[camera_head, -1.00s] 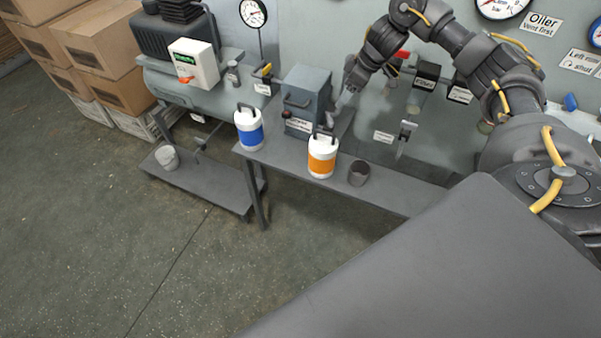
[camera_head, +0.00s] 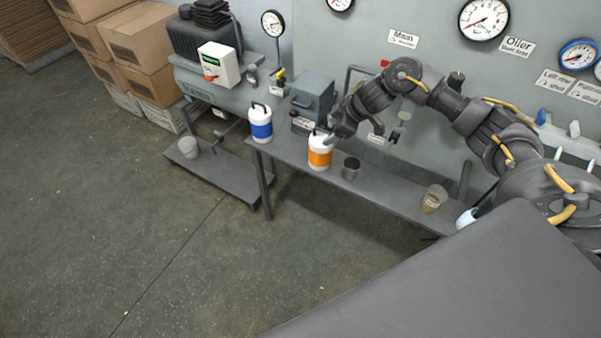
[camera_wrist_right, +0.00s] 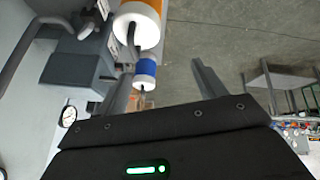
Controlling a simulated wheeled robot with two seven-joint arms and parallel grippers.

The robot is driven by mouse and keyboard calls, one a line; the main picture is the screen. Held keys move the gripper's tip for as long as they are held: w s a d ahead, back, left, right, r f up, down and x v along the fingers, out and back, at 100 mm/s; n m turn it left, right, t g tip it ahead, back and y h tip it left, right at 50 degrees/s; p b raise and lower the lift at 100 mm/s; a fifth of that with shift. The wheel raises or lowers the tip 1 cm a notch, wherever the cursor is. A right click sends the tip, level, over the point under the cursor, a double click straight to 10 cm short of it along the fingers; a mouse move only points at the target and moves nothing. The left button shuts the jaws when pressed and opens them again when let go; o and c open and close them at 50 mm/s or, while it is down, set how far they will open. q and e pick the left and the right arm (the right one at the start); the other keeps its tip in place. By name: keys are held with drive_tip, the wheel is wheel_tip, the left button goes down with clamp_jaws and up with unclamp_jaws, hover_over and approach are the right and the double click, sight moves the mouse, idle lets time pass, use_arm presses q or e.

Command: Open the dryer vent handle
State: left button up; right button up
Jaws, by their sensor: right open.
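My right gripper (camera_head: 334,132) is open, close to the top of the white canister with an orange band (camera_head: 320,152) in the head view. In the right wrist view, its two fingers (camera_wrist_right: 162,85) are spread apart with nothing between their tips. The orange-banded canister (camera_wrist_right: 140,22) is at the top there, with the blue-banded canister (camera_wrist_right: 146,70) farther off. A grey box with a handle (camera_head: 313,95) stands on the bench behind. I cannot tell which part is the dryer vent handle; the arm hides some of the panel's lower fittings. My left gripper is out of view.
A compressor with a white switch box (camera_head: 218,65) is at left. The floor (camera_head: 120,210) is open.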

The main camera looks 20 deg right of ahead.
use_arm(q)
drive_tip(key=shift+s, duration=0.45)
use_arm(e)
drive_tip(key=s+a+f+t, duration=0.1)
drive_tip(key=s+a+f, duration=0.1)
drive_tip(key=a, duration=0.5)
drive_tip(key=s+a+f+t+y, duration=0.1)
drive_tip(key=s+a+f, duration=0.2)
drive_tip(key=a, duration=0.4)
drive_tip(key=shift+s+a+f+n+t, duration=0.15)
drive_tip(key=shift+s+f+n+t, duration=0.05)
drive_tip(key=shift+f+n+t, duration=0.1)
